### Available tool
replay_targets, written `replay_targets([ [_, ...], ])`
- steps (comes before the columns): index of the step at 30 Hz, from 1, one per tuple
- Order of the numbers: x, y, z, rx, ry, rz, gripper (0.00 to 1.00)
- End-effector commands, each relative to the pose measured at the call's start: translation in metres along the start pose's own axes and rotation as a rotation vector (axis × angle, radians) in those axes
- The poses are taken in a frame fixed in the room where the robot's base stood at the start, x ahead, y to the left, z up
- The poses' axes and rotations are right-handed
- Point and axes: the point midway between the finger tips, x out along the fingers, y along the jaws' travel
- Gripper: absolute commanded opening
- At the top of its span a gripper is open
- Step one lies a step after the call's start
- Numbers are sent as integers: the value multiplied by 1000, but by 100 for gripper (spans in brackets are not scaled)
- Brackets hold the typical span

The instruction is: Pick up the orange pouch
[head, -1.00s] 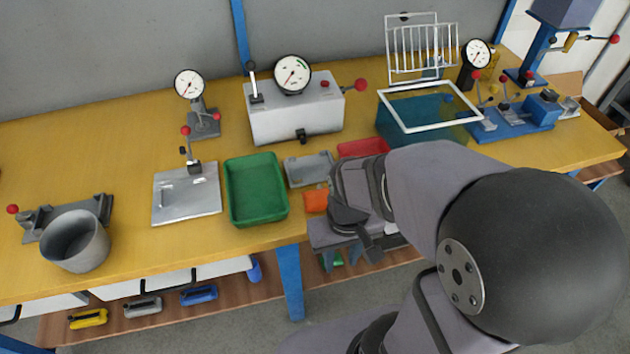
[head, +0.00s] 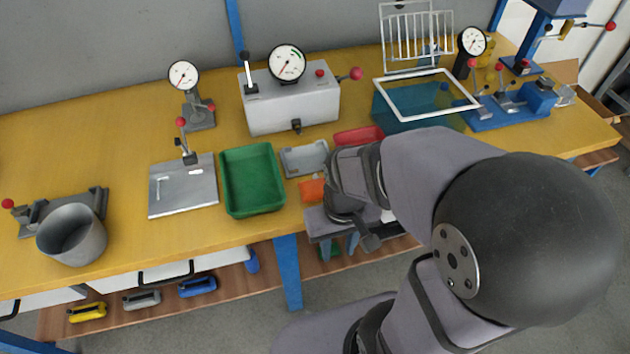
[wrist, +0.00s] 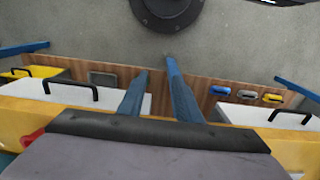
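The orange pouch (head: 312,190) lies on the yellow bench near its front edge, just right of the green tray (head: 281,200) and in front of a small grey tray (head: 304,160). Part of it may be hidden by my arm. My gripper (head: 345,208) is close to its right side, over the front edge of the bench. Its fingers are mostly hidden, and I cannot tell whether they are open, or whether they touch the pouch. The wrist view does not show the pouch.
A red tray (head: 358,136) lies behind my wrist. A blue-green bin with a white frame (head: 412,102) stands to the right. A silver plate fixture (head: 183,190) and a grey cup (head: 72,236) are on the left. White drawers (wrist: 70,92) hang under the bench.

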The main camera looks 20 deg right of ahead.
Motion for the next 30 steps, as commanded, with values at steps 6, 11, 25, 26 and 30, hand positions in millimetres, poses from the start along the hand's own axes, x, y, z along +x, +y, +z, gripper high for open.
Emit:
replay_targets([
  [6,0,0,0,0,0,0,31],
  [11,0,0,0,0,0,0,31],
  [25,0,0,0,0,0,0,92],
  [26,0,0,0,0,0,0,92],
  [30,0,0,0,0,0,0,92],
])
